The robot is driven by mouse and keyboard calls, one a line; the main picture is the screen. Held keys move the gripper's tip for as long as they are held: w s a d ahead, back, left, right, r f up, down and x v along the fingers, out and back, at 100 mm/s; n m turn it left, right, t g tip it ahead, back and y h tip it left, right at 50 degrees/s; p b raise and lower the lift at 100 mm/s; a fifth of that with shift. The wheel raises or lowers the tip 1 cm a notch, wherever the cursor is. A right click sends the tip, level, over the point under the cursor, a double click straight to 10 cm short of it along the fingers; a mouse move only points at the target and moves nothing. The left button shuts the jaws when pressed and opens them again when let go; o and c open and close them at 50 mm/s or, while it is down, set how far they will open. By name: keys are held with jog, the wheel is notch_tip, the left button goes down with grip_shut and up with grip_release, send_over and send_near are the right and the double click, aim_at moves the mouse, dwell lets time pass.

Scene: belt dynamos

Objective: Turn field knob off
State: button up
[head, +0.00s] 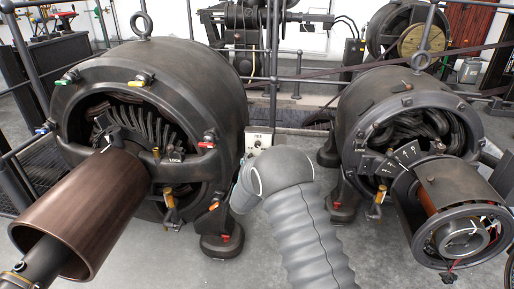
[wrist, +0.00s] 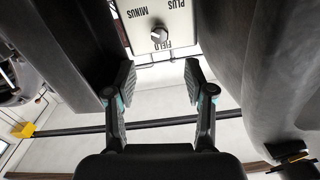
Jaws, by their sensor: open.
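The field knob (wrist: 158,35) is a small dark round knob with a pale mark. It sits on a cream panel (wrist: 178,18) lettered PLUS, MINUS and FIELD, which appears upside down at the top of the wrist view. The exact setting of the knob is too small to tell. My gripper (wrist: 160,82) is open and empty, its two fingers apart below the panel in the picture, with the knob lined up between them and not touched. In the head view the cream panel (head: 258,141) shows just above my grey arm, which hides my gripper.
A large dark dynamo (head: 190,85) stands left of the panel and another dynamo (head: 365,110) stands right. In the wrist view dark bodies flank my gripper on both sides, close on the right. Dark railings (head: 300,80) run behind. Grey floor lies between the dynamos.

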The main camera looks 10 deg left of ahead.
aim_at(257, 145)
jog(key=w, duration=0.9)
jog(key=shift+w+d+p, duration=0.2)
jog(key=shift+w+p, duration=0.05)
jog(key=shift+p, duration=0.05)
grip_shut()
